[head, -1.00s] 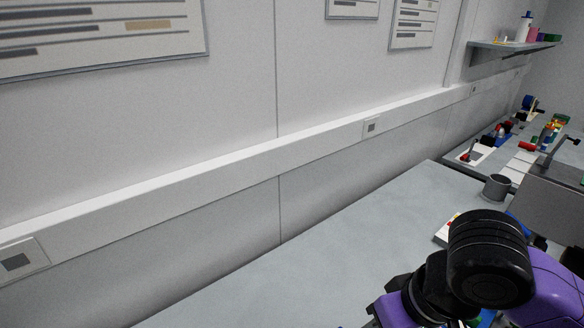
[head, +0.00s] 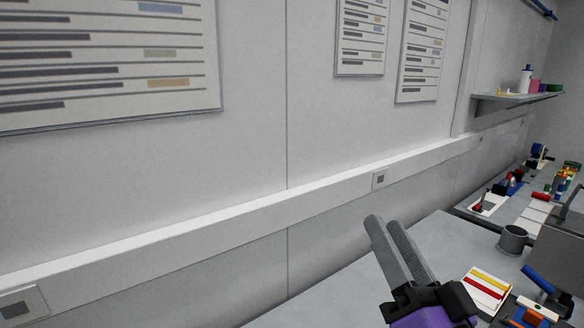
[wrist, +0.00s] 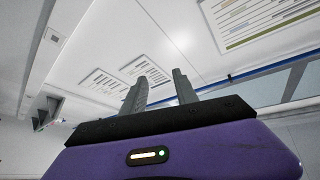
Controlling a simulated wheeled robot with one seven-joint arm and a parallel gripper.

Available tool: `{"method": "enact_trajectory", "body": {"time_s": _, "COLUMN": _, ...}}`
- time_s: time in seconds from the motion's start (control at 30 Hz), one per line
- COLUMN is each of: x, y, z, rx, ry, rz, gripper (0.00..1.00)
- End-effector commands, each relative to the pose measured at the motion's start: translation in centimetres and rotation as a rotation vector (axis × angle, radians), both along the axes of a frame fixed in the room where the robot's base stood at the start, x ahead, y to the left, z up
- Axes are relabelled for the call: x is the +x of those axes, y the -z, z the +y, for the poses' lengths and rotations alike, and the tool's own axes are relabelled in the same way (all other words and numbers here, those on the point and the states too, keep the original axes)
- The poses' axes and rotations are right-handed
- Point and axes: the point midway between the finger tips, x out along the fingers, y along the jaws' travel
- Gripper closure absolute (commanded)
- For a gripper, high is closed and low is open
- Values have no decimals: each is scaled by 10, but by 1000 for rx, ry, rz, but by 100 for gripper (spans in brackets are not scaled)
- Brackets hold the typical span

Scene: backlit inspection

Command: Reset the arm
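My gripper (head: 402,248) is purple and black with two grey fingers. In the head view it points up and to the left, raised in front of the wall over the grey bench (head: 432,232). Its fingers are a little apart with nothing visible between them. The wrist view also shows the gripper (wrist: 160,82), its fingers separated by a gap and empty, with the wall and its posters beyond.
A grey cup (head: 513,239), a card with red and yellow stripes (head: 487,286) and small coloured parts stand on the bench at right. A shelf (head: 520,97) holds bottles. Wall posters (head: 360,38) hang behind. The air left of my gripper is clear.

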Motion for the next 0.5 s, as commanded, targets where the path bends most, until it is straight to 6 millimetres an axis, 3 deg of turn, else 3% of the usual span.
{"method": "enact_trajectory", "body": {"time_s": 0.23, "x": -43, "y": 60, "z": -43, "rx": 30, "ry": 248, "rz": 17, "gripper": 64}}
{"method": "enact_trajectory", "body": {"time_s": 0.5, "x": -113, "y": 135, "z": -68, "rx": -82, "ry": 442, "rz": 117, "gripper": 64}}
